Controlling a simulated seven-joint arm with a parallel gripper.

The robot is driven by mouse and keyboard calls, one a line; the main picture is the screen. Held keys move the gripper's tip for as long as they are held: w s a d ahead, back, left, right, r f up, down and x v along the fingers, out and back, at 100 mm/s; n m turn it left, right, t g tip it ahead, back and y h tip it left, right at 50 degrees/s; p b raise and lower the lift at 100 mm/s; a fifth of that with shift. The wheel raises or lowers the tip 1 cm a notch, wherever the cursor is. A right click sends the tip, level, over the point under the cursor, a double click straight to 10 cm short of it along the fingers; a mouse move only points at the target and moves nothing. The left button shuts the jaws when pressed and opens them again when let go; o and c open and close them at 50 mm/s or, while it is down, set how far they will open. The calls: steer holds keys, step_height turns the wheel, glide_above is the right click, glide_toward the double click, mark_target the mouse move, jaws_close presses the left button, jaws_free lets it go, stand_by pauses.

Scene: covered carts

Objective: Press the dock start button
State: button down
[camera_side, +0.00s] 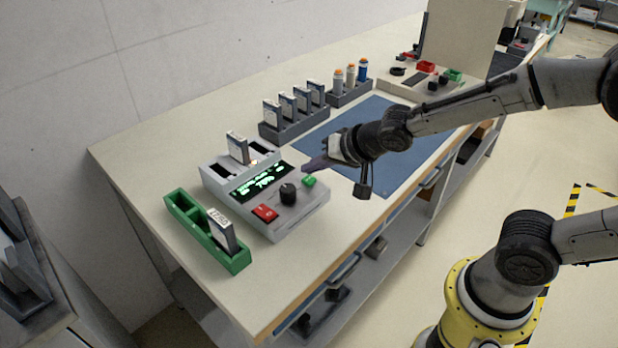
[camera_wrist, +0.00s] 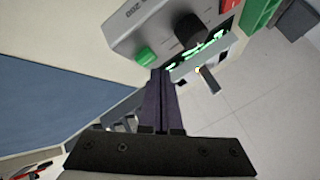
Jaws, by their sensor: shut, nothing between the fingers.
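The dock (camera_side: 293,222) is a grey box on the near part of the bench, with a lit green display (camera_side: 263,181), a black knob (camera_side: 288,193), a red rocker switch (camera_side: 265,213) and a green button (camera_side: 309,181). One drive (camera_side: 237,147) stands upright in a dock slot. In the wrist view the green button (camera_wrist: 146,56) is on the dock face, just up and left of the fingertips. My gripper (camera_side: 308,166) is shut and empty, its dark fingers pointing at the dock near the green button. The tips (camera_wrist: 160,72) look apart from the button; the exact gap is unclear.
A green tray (camera_side: 235,263) with one labelled drive (camera_side: 222,232) sits left of the dock. A grey rack (camera_side: 292,127) of several drives and a holder with small bottles (camera_side: 350,90) stand behind. A blue mat (camera_side: 395,177) lies under my arm, otherwise clear.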

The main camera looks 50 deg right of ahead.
steer(key=shift+r, duration=2.5)
steer(key=shift+r, duration=0.1)
step_height(320, 180, up, 7)
steer(key=shift+d, duration=0.1)
steer(key=d+r, duration=0.2)
steer(key=d, duration=0.7)
steer(key=shift+s+r, duration=0.2)
steer(key=shift+r, duration=0.2)
steer(key=shift+a, duration=0.1)
